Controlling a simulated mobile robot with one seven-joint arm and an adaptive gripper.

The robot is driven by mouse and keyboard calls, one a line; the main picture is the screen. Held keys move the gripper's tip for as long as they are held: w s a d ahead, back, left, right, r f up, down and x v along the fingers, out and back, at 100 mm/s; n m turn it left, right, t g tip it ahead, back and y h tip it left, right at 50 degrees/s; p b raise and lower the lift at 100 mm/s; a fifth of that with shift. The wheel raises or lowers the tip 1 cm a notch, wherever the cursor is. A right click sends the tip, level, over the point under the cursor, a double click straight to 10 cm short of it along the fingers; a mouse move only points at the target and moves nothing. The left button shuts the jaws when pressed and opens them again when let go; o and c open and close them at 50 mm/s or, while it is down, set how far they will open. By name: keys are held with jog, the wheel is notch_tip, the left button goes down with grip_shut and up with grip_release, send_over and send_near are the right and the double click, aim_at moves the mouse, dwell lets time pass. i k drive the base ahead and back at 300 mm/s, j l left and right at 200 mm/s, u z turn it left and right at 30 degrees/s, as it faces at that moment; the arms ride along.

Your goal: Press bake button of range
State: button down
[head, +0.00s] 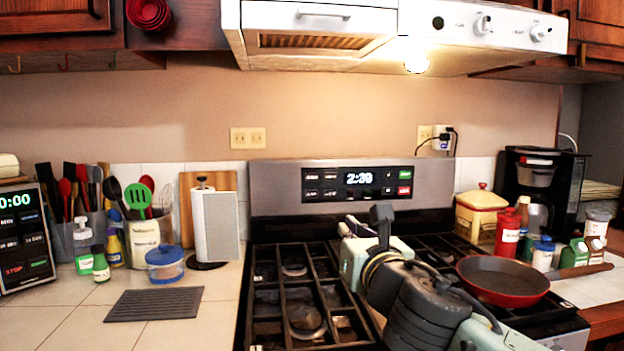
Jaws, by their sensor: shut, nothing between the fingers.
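The range (262,180) stands in the middle with a steel backguard. Its black control panel (358,190) carries a lit clock display (359,178) reading about 2:39. Small buttons (320,184) sit left of the display and more sit right of it; their labels are too small to read, so I cannot tell which is the bake button. My gripper (352,225) is shut and empty, in front of and below the panel, over the cooktop. It appears apart from the panel. My arm hides part of the cooktop and its own fingertips are small and partly unclear.
A red pan (502,279) sits on the right burners. Black grates (295,300) cover the left. A range hood (320,30) hangs above. Bottles (508,232) and a coffee maker (540,185) stand right. A paper towel holder (215,228) and utensil crock (147,236) stand left.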

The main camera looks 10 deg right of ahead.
aim_at(310, 177)
jog(key=i, duration=1.2)
